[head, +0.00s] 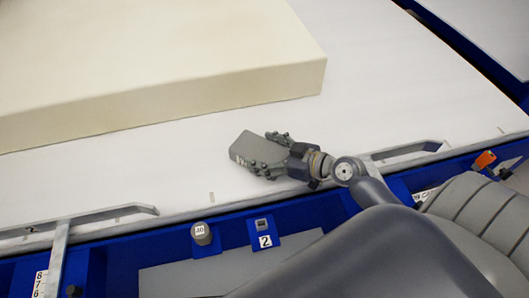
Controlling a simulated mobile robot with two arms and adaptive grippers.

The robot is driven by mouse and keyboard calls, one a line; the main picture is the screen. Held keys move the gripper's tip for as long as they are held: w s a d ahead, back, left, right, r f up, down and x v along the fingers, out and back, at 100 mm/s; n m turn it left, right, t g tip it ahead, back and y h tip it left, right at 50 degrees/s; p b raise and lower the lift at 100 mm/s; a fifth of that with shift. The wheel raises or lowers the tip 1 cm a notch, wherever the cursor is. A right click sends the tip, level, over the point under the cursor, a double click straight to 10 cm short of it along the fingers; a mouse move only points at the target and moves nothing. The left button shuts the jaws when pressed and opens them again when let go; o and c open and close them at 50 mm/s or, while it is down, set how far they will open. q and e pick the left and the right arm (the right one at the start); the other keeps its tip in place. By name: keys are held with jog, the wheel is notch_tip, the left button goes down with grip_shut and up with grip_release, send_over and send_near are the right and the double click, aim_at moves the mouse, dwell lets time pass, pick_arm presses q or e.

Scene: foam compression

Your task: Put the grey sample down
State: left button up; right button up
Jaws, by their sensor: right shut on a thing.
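The grey sample (257,149) is a small grey block with rounded edges and faint markings on its left side. It is in the middle of the head view, over the white table surface (120,175). My right gripper (268,154) comes in from the right and is shut on the sample, with a finger on each side of it. I cannot tell whether the sample touches the surface or hangs just above it. My left gripper is not in view.
A large cream foam block (170,60) lies behind and to the left of the sample. Metal rails (105,215) run along the blue front edge. A grey knob (201,233) and a label "2" (265,241) sit on that edge. White surface is clear around the sample.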

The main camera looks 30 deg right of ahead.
jog(key=shift+f, duration=0.25)
jog(key=o, duration=1)
